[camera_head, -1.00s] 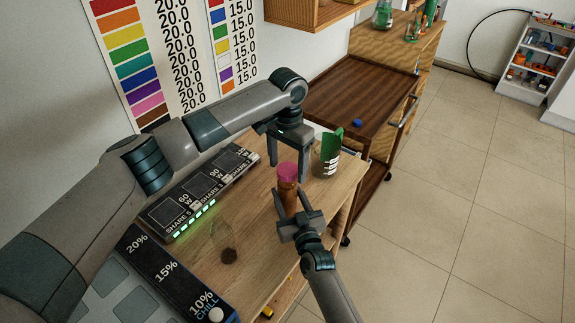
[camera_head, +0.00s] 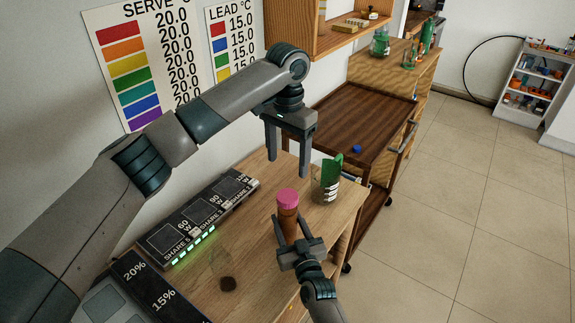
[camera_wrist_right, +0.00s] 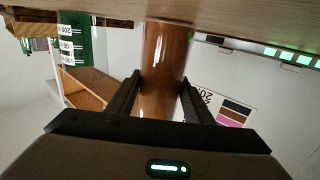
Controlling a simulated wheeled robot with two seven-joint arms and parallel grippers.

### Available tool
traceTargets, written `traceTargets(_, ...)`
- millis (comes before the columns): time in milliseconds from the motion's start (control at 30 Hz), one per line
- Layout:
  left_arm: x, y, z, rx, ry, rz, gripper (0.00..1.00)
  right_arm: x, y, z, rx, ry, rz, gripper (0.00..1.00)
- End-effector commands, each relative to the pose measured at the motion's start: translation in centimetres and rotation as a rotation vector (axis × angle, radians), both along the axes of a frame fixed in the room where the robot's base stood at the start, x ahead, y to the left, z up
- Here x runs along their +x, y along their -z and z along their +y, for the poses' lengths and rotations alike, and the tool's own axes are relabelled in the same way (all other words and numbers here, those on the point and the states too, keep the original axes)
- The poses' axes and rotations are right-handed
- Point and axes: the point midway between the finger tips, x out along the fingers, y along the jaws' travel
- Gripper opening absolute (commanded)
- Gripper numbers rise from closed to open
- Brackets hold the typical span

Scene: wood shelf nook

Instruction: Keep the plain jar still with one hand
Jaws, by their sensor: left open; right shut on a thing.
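The plain jar is a brown cylinder (camera_head: 288,222) with a pink lid (camera_head: 287,197), standing upright on the wooden counter. My right gripper (camera_head: 300,247) is shut on the jar's body from the front. The right wrist view shows the brown jar (camera_wrist_right: 163,72) between its two dark fingers (camera_wrist_right: 158,98), apparently upside down. My left gripper (camera_head: 288,166) is open and empty, fingers pointing down, above and behind the pink lid, apart from it. The jar's lower part is partly hidden by my right gripper.
A green-and-clear container with a white scale (camera_head: 329,182) stands close right of the jar. A black panel with green lights (camera_head: 205,215) lies left. A dark wood cart (camera_head: 360,108) stands behind.

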Motion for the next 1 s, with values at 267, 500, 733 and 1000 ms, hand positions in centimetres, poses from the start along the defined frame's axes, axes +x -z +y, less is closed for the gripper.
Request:
traceTargets(267, 0.0, 0.0, 0.0, 0.0, 0.0, 0.0, 0.67, 0.0, 0.0, 0.0, 0.0, 0.0, 0.0, 0.51)
traceTargets(500, 0.0, 0.0, 0.0, 0.0, 0.001, 0.0, 0.67, 0.0, 0.0, 0.0, 0.0, 0.0, 0.0, 0.68)
traceTargets(733, 0.0, 0.0, 0.0, 0.0, 0.0, 0.0, 0.67, -0.2, 0.0, -0.1, 0.0, 0.0, 0.0, 0.68)
traceTargets(1000, 0.0, 0.4, 0.0, 0.0, 0.0, 0.0, 0.67, -2.2, 0.2, -0.7, 0.0, 0.001, 0.0, 0.68)
